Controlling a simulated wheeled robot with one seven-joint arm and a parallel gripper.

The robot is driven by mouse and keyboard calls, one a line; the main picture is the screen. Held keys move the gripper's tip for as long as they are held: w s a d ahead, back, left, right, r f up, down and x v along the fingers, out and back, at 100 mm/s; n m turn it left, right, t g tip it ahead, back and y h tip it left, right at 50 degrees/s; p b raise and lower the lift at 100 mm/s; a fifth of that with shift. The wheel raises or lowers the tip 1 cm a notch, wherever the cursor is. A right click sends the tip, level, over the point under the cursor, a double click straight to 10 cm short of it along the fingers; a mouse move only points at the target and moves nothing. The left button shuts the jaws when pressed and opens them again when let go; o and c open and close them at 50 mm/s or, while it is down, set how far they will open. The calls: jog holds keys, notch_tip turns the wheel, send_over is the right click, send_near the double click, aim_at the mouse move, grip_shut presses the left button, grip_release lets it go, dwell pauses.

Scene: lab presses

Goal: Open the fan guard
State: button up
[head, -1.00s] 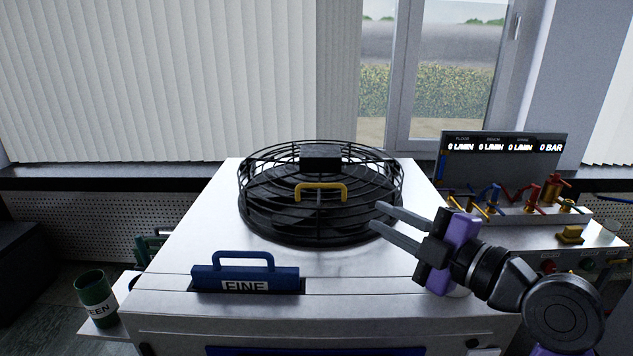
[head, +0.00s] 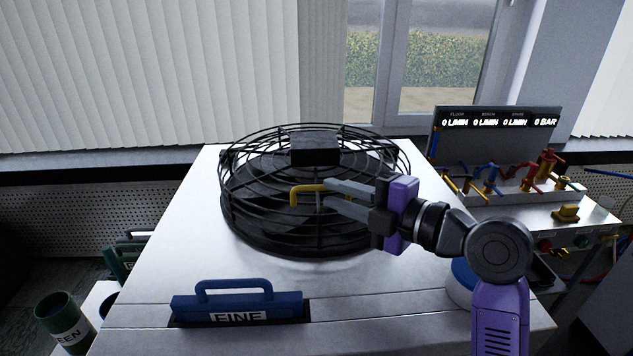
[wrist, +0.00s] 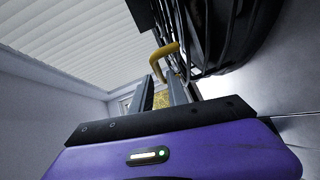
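The fan guard (head: 245,220) is a round black wire cage on top of the white cabinet, and it lies closed over the fan. Its yellow handle (head: 293,194) is at the front of the cage. My gripper (head: 326,192) comes in from the right, with its two grey fingers at the right end of the handle, which they partly hide. In the wrist view the fingers (wrist: 160,78) are parted, and the yellow handle (wrist: 165,50) shows just at their tips. I cannot tell whether they touch it.
A blue handled block marked FINE (head: 235,305) sits in the cabinet's front edge. A panel with coloured valves (head: 500,180) and a display (head: 495,122) stands at the right. A green cup (head: 62,320) is at the lower left. The white top (head: 170,240) left of the guard is clear.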

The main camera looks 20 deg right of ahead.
aim_at(323, 190)
jog(key=shift+p+x, duration=0.5)
jog(key=shift+x, duration=1.8)
grip_shut()
jog(key=shift+d, duration=0.1)
